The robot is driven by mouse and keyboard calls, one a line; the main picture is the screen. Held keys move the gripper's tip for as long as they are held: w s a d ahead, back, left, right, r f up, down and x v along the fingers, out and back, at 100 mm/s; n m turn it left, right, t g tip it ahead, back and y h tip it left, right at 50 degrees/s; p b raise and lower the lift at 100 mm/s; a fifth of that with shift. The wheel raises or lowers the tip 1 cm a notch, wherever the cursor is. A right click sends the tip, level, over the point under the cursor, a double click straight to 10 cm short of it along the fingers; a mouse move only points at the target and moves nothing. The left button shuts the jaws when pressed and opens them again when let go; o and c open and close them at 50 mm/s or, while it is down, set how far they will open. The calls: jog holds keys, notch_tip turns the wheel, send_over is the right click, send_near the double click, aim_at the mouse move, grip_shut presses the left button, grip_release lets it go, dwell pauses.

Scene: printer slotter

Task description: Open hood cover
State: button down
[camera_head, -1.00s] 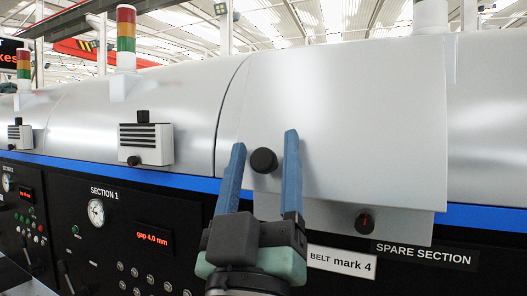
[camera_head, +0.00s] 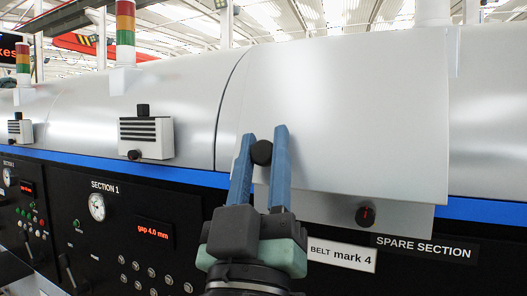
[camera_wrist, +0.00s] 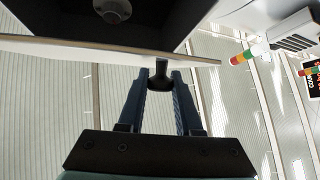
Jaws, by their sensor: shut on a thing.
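The hood cover (camera_head: 350,100) is a large pale grey curved panel on the machine front, and its lower edge stands over a grey plate beneath. A round black knob (camera_head: 262,152) sits near its lower left corner. My gripper (camera_head: 264,146) has blue fingers on both sides of the knob and is shut on it. In the wrist view, the fingers (camera_wrist: 161,82) close around the black knob (camera_wrist: 160,77) below the edge-on panel (camera_wrist: 130,50). A dark opening shows behind the panel in that view.
A second black knob (camera_head: 365,214) with a red mark sits on the grey plate (camera_head: 400,215) below the cover. A vented box (camera_head: 146,138) and a light tower (camera_head: 125,30) stand to the left. A blue stripe (camera_head: 110,168) runs along the machine.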

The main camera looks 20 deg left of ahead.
jog(key=shift+s+a+r, duration=0.1)
jog(key=shift+s+a, duration=0.05)
jog(key=shift+a, duration=0.05)
dwell(0.8)
